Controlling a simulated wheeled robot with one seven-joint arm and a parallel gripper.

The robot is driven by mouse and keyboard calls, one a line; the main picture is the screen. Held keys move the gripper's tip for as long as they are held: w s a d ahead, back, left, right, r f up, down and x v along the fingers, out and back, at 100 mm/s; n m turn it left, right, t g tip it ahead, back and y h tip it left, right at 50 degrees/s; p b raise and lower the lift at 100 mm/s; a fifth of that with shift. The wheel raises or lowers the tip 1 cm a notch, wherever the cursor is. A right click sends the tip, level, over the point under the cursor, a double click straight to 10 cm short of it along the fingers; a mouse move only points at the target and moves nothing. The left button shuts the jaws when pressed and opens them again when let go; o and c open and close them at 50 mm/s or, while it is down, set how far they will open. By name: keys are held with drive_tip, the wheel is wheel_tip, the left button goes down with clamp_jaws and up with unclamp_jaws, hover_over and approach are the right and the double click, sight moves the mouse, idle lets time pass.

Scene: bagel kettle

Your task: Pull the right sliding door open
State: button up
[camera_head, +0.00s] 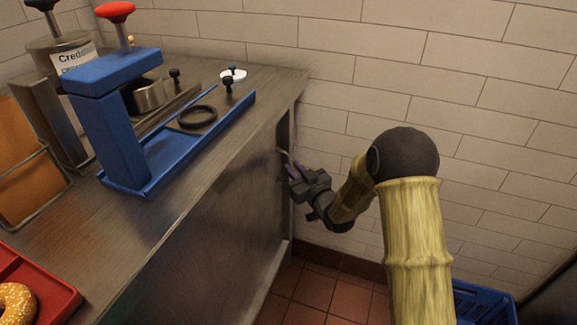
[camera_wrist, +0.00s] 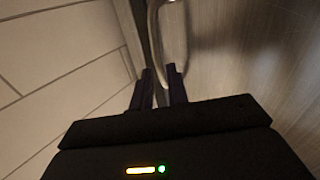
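The right sliding door (camera_head: 215,235) is the dark grained front panel under the counter; it also fills the right side of the wrist view (camera_wrist: 250,60). Its curved metal handle (camera_wrist: 153,25) shows at the top of the wrist view, with the loop's lower end close to my fingertips. My gripper (camera_head: 291,170) is at the far right end of the counter front, by the handle. In the wrist view, my gripper's two dark fingers (camera_wrist: 160,70) stand apart with a gap between them. I cannot tell whether they touch the handle.
The counter (camera_head: 175,225) carries a blue press (camera_head: 112,125), a dark ring (camera_head: 197,117), a brown container (camera_head: 28,150) and a red tray (camera_head: 62,298) with a bagel (camera_head: 17,303). A tiled wall (camera_head: 480,55) stands close on the right. A blue crate (camera_head: 485,300) is on the floor.

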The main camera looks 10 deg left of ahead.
sight(289, 163)
drive_tip(key=shift+b+x, duration=0.3)
drive_tip(key=shift+x, duration=1.5)
clamp_jaws()
drive_tip(key=shift+s+a, duration=0.1)
